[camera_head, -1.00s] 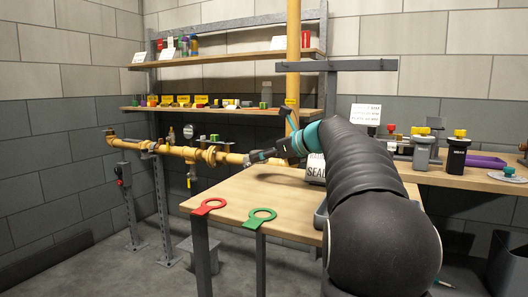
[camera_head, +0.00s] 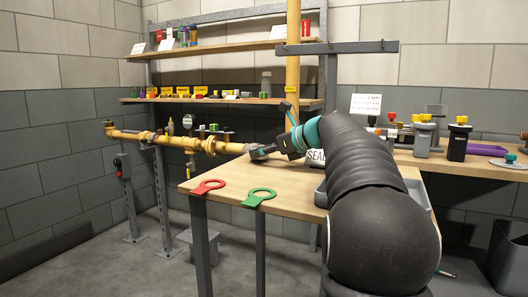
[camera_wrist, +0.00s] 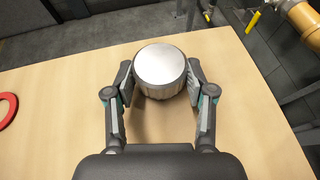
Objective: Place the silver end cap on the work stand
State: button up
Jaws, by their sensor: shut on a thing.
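The silver end cap (camera_wrist: 160,66) is a short round cap with a flat bright top and darker ribbed side. My gripper (camera_wrist: 159,84) is shut on it, one finger on each side, in the wrist view. In the head view my gripper (camera_head: 260,152) is low over the far part of a wooden-topped table (camera_head: 300,189); the cap is small and hard to make out there. The wrist view shows bare wood (camera_wrist: 70,85) around the cap. I cannot tell whether the cap touches it. Which surface is the work stand is not marked.
A red ring tag (camera_head: 208,187) and a green ring tag (camera_head: 259,197) lie at the table's front edge. A yellow pipe (camera_head: 170,140) runs behind the table.

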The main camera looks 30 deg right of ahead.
jog(key=shift+f, duration=0.55)
jog(key=o, duration=1.4)
